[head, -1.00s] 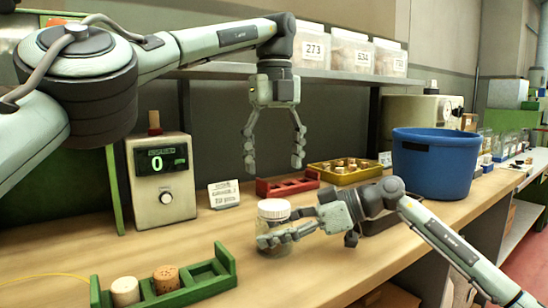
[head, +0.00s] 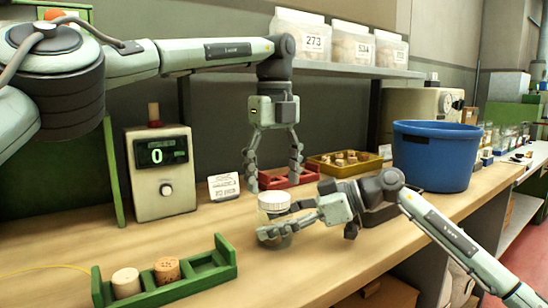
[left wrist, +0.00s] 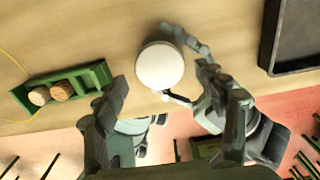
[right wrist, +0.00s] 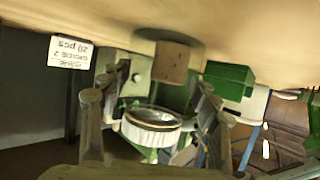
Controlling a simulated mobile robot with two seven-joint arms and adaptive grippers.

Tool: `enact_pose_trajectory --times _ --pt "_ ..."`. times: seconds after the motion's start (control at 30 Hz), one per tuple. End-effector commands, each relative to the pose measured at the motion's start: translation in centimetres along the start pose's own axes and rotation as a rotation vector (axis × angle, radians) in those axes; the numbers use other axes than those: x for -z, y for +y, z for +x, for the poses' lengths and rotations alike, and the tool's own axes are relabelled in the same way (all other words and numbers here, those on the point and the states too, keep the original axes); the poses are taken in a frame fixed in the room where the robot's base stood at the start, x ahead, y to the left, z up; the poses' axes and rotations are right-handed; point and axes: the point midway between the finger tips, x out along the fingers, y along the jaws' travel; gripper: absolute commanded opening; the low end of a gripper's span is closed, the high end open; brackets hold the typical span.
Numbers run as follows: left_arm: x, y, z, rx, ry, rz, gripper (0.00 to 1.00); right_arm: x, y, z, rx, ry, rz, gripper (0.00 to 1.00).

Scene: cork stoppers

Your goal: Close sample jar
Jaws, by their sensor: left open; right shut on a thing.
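The sample jar (head: 277,241) is clear glass and stands upright on the bench. Its white ridged lid (head: 274,202) sits on top, and the left wrist view shows the lid (left wrist: 160,65) as a round disc from above. How tightly it is seated I cannot tell. My right gripper (head: 268,225) is shut on the jar body below the lid, coming from the right. My left gripper (head: 273,180) is open, pointing down, above the lid and apart from it. In the right wrist view the lid (right wrist: 150,128) appears upside down, with a brown shape visible through the glass.
A green rack (head: 222,270) with two corks (head: 127,282) stands front left. A counter box (head: 161,190) reading 0 and a small label card (head: 224,186) stand behind. A red rack (head: 285,180), yellow tray (head: 345,168) and blue bucket (head: 432,160) stand farther back. Bench front-centre is clear.

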Motion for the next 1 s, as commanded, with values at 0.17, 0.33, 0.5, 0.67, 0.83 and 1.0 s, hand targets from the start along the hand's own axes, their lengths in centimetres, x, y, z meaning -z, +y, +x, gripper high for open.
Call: enact_pose_trajectory --times 0.17,0.33,0.5,0.67,0.83,1.0 --pt "0.0 0.0 2.0 -0.001 0.0 0.001 0.71 0.0 0.0 0.0 0.0 0.0 0.0 0.0" --pt "0.0 0.0 2.7 -0.001 0.0 -0.001 0.71 0.0 0.0 0.0 0.0 0.0 0.0 0.0" --pt "0.0 0.0 2.7 0.0 0.0 -0.001 0.71 0.0 0.0 0.0 0.0 0.0 0.0 0.0" --pt "0.0 0.0 2.7 0.0 0.0 -0.001 0.59 0.0 0.0 0.0 0.0 0.0 0.0 0.0" --pt "0.0 0.0 2.7 0.0 0.0 -0.001 0.38 0.0 0.0 0.0 0.0 0.0 0.0 0.0" --pt "0.0 0.0 2.6 0.0 0.0 0.0 0.19 0.0 0.0 0.0 0.0 0.0 0.0 0.0"
